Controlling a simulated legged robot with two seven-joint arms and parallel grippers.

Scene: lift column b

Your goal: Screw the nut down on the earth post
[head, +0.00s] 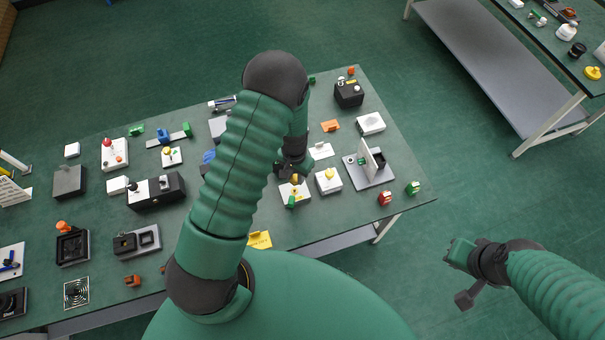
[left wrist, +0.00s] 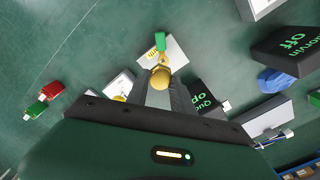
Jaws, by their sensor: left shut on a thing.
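My left gripper (head: 295,178) points down over a small white block (head: 301,193) near the front of the table. In the left wrist view, my left gripper (left wrist: 160,82) is shut on a round brass-yellow nut (left wrist: 160,77). The white block (left wrist: 176,52) lies just beyond the nut, with a green piece (left wrist: 160,41) and yellow metal by it. The green piece also shows in the head view (head: 291,202). The earth post is mostly hidden behind the nut, and I cannot tell how far down the nut sits. My right gripper (head: 462,268) hangs off the table; its jaws are unclear.
A white block with a yellow knob (head: 328,181) stands close to the right of my left gripper. Right of it is a grey base with an upright plate (head: 370,172). Red and green pieces (head: 385,198) lie near the table's right edge. A black box (head: 348,93) stands behind.

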